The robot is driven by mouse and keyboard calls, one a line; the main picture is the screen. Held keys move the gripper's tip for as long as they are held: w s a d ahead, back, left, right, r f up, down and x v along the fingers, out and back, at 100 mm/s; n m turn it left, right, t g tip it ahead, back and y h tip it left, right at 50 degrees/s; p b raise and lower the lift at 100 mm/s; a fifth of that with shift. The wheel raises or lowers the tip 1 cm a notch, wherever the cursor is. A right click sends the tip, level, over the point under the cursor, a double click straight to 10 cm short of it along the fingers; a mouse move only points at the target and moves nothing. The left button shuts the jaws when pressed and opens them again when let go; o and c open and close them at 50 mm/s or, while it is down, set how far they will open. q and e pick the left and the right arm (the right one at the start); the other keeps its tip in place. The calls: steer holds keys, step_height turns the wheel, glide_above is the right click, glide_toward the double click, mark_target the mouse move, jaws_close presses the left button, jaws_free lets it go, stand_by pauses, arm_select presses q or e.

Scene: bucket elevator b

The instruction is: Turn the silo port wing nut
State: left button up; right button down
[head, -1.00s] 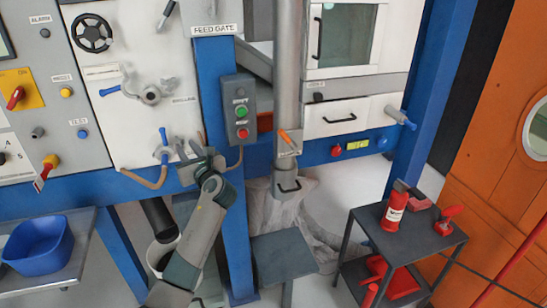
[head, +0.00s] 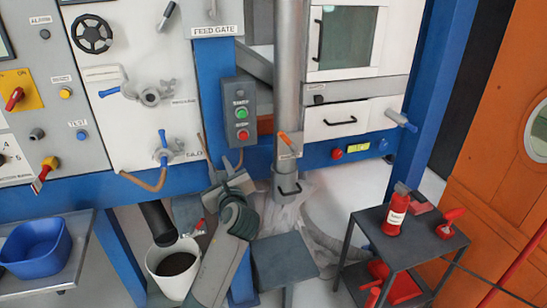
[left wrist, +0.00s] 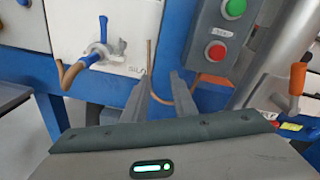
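The silo port (head: 166,155) is on the white panel at left, above the blue beam. It has a grey metal body, an upright blue lever and a tan hose below. A "SILO" label is beside it. It also shows in the left wrist view (left wrist: 100,50), at upper left, with the blue lever upright. I cannot clearly tell the wing nut from the other fitting parts. My left gripper (head: 227,168) is below and right of the port, apart from it, in front of the blue post. Its fingers (left wrist: 159,85) are spread with nothing between them. My right gripper is not in view.
A button box (head: 240,112) is on the blue post above my left gripper. A white bucket (head: 165,282) with dark contents stands beneath a black pipe (head: 158,222). A blue tub (head: 37,248) is at left; a dark cart (head: 425,243) with red items is at right.

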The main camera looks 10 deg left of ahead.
arm_select(q)
steer(key=w+d+r+n+t+h, duration=0.1)
steer(key=d+n+t+h, duration=0.1)
steer(key=d+n+h, duration=0.2)
steer(key=w+d+r+n+t+h+p, duration=0.1)
steer(key=d+n+h, duration=0.3)
steer(key=d, duration=0.7)
steer(key=shift+w+r+t+h, duration=0.7)
steer(key=shift+w+t+h, duration=0.1)
steer(key=shift+h, duration=0.5)
steer(key=shift+c, duration=0.6)
steer(key=shift+a, duration=0.1)
jaws_close()
